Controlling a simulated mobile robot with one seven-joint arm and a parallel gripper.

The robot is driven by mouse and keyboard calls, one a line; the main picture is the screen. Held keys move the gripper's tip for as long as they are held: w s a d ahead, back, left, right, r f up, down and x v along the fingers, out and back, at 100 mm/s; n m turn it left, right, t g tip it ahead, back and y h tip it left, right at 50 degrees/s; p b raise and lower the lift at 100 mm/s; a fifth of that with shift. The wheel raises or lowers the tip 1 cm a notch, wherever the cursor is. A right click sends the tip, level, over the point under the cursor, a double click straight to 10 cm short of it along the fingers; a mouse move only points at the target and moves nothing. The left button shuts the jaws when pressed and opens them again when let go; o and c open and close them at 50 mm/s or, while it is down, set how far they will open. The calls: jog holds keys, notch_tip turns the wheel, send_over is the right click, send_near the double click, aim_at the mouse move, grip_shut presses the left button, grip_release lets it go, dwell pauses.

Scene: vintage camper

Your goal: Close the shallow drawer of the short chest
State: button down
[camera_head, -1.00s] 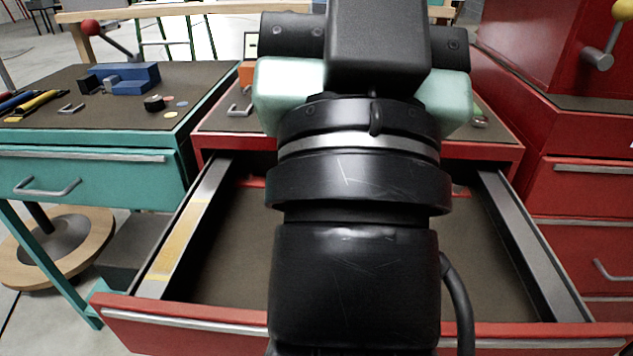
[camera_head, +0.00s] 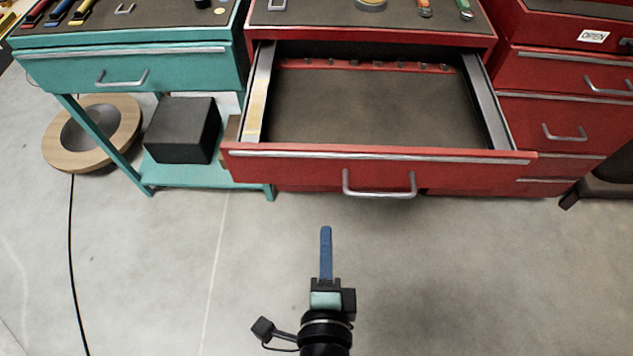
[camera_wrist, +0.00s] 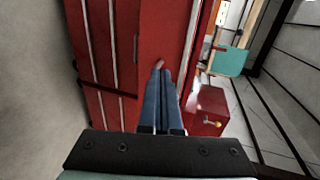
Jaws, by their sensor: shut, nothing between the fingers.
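The short red chest (camera_head: 440,28) stands in the middle of the head view. Its shallow drawer (camera_head: 300,162) is pulled well out, and its dark inside looks empty. The drawer's silver bar handle (camera_head: 378,192) is on the red front. My gripper (camera_head: 326,230) is shut and empty, with long blue fingers. In the head view its tips are below the drawer front, apart from it in the picture. In the wrist view the fingers (camera_wrist: 162,68) point toward a red front panel (camera_wrist: 160,35); I cannot tell whether they touch it.
A teal workbench (camera_head: 130,60) with tools stands to the left, with a black box (camera_head: 182,130) and a wooden ring (camera_head: 92,133) low down. A taller red cabinet (camera_head: 565,80) stands to the right.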

jog(key=b, duration=0.1)
send_near(327, 170)
jog(key=x, duration=0.6)
jog(key=shift+f, duration=0.2)
jog(key=shift+w, duration=0.2)
jog(key=shift+w, duration=0.1)
